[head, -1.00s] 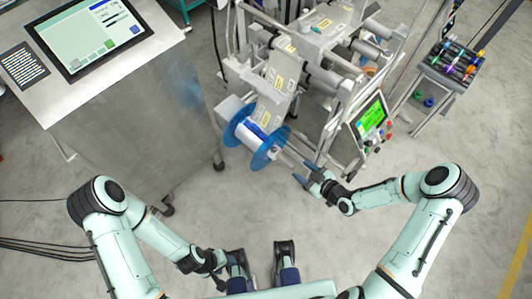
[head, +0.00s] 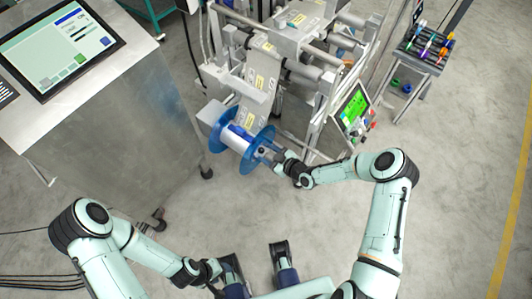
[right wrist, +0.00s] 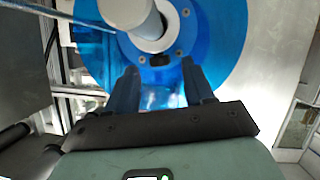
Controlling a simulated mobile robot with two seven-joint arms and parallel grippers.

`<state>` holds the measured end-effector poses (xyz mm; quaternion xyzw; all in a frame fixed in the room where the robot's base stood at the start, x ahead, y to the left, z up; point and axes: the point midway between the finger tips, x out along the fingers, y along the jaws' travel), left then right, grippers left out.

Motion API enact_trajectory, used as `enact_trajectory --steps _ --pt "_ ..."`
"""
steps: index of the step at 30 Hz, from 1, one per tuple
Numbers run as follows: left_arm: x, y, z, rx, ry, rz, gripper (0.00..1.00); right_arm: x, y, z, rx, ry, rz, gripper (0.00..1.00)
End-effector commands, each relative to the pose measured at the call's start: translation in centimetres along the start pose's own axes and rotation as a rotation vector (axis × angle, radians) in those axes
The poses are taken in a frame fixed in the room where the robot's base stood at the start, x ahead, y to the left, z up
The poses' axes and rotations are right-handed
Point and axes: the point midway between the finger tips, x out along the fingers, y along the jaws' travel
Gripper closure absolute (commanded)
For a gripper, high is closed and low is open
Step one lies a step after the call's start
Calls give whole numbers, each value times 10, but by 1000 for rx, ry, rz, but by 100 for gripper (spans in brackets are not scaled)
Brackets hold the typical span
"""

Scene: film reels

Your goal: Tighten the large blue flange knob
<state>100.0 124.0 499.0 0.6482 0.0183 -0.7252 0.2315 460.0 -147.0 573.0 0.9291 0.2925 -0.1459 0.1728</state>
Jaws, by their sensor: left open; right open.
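A film reel with two large blue flanges (head: 255,160) sits on the front of the machine in the head view. In the right wrist view, the near blue flange (right wrist: 225,45) fills the upper middle, with a grey hub (right wrist: 178,38) and a pale shaft (right wrist: 128,10) sticking out of it. A small dark part (right wrist: 160,60) shows at the hub's lower edge; I cannot tell whether it is the knob. My right gripper (head: 270,153) is open and empty, its fingers (right wrist: 160,80) apart just below the hub, close before the flange. My left gripper (head: 226,268) is open, low and far from the reel.
The machine (head: 290,50) stands behind the reel, with a green-lit screen (head: 352,108) to its right. A metal cabinet with a monitor (head: 62,48) stands at left. A rack of coloured rolls (head: 428,45) is at upper right.

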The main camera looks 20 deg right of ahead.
Motion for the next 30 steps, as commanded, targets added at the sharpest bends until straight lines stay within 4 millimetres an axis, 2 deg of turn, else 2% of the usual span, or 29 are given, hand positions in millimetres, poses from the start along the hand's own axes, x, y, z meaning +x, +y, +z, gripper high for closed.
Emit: enact_trajectory --steps 4,13,14,18,19,30 --pt "1 0 -1 0 2 1 47 12 0 0 0 1 0 47" --pt "1 0 -1 0 3 1 47 14 0 0 0 0 0 47" --pt "1 0 -1 0 3 1 47 14 0 0 0 0 0 51" --pt "1 0 -1 0 3 1 47 14 0 0 0 0 0 96" --pt "1 0 -1 0 3 1 47 14 0 0 0 0 0 100" --pt "-2 0 1 0 -1 0 47 14 -3 -1 22 0 51 100"
